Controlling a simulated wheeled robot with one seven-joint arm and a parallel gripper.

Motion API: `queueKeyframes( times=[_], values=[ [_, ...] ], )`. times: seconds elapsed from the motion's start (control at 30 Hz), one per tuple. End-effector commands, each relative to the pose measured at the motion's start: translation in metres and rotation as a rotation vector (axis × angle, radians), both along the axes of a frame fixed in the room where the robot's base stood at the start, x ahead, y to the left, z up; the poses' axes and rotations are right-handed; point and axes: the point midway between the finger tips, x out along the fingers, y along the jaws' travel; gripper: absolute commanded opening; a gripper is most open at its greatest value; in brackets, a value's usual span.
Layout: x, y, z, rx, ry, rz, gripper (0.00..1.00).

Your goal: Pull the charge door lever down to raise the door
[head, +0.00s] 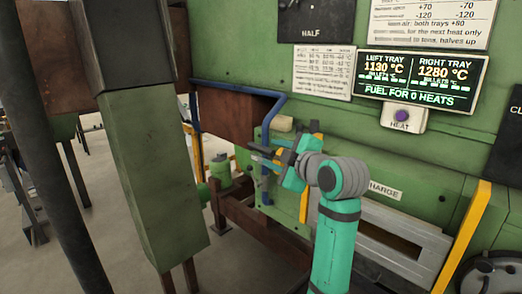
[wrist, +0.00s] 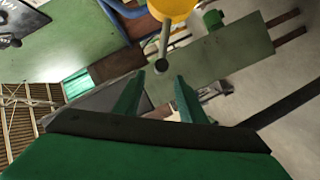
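My gripper (head: 257,154) is held out in front of a green upright plate (head: 290,206) on the furnace side. In the wrist view my gripper (wrist: 160,76) is open, with two green fingers apart. A grey rod with a dark ball end, seemingly the lever (wrist: 163,46), runs from a round yellow part (wrist: 172,8). Its ball appears between the fingertips or just beyond them; I cannot tell the depth or any contact. In the head view the gripper hides most of the lever area. A "CHARGE" label (head: 384,190) is above a grey slatted panel (head: 399,234), perhaps the door.
A blue pipe (head: 236,88) bends down close to my gripper. A thick green post (head: 152,180) stands at left. A display (head: 422,80) and a purple HEAT button (head: 402,115) are above my arm. A yellow bar (head: 467,232) slants at right.

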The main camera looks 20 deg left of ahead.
Motion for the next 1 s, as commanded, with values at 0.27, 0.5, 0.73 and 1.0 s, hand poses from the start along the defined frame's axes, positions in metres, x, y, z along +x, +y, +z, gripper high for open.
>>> queueKeyframes(
  times=[0.27,0.5,0.73,1.0],
  values=[
    [0.037,0.034,-0.011,0.001,0.003,0.002,0.37],
    [0.057,0.051,-0.017,0.001,0.001,0.001,0.37],
    [0.063,0.055,-0.018,0.001,0.001,0.0,0.37],
    [0.062,0.055,-0.018,0.001,0.001,0.0,0.16]
  ],
)
